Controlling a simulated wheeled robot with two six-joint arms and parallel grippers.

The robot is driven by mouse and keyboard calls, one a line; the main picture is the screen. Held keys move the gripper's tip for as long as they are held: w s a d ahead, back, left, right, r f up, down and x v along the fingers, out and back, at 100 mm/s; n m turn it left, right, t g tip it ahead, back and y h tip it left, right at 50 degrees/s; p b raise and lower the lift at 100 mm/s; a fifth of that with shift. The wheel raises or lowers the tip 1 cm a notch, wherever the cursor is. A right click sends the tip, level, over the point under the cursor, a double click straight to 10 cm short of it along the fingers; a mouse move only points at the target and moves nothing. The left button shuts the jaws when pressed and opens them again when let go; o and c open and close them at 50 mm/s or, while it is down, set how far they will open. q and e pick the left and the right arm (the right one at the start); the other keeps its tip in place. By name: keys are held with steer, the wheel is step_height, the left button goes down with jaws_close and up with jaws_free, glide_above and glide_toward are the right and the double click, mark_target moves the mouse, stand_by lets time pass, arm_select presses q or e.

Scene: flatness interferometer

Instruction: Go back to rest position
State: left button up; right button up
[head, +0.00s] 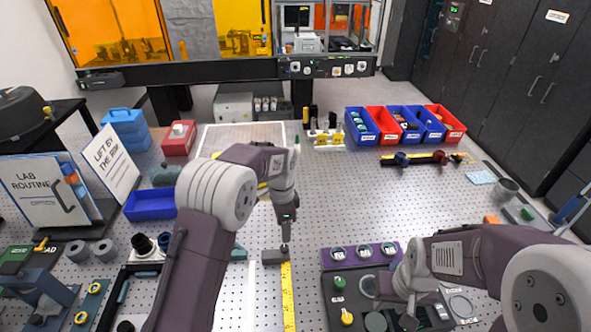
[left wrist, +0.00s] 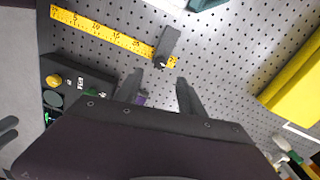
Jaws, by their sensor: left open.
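My left gripper (head: 286,240) points down over the perforated table, above a small dark block (head: 272,257) at the end of a yellow ruler (head: 288,300). In the left wrist view its two fingers (left wrist: 159,84) stand apart with nothing between them. There, the dark block (left wrist: 167,45) lies beyond the fingertips, by the ruler (left wrist: 100,28). My right gripper (head: 408,308) is low over the dark tray at the lower right. Its fingers are small and partly hidden by its arm, so their opening is unclear.
Red and blue bins (head: 361,127) line the table's back right. A blue bin (head: 150,205) and sign boards (head: 112,163) stand left. The table's middle right (head: 400,205) is clear.

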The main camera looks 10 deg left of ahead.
arm_select(q)
steer(key=s+a+r+n+t+b, duration=0.1)
steer(key=s+a+r+n+b, duration=0.25)
steer(key=s+a, duration=0.3)
arm_select(e)
step_height(320, 180, down, 4)
steer(key=shift+s+f+b, duration=0.1)
steer(key=shift+f+b, duration=0.15)
steer(key=shift+b, duration=0.25)
steer(key=shift+r, duration=0.1)
steer(key=shift+w, duration=0.2)
arm_select(q)
steer(key=s+a+f+n, duration=0.1)
steer(key=s+f+n, duration=0.6)
steer(key=s+n, duration=0.3)
steer(key=s, duration=0.3)
steer(key=shift+s+a+f, duration=0.2)
steer(key=shift+s+a, duration=0.05)
steer(key=shift+a, duration=0.15)
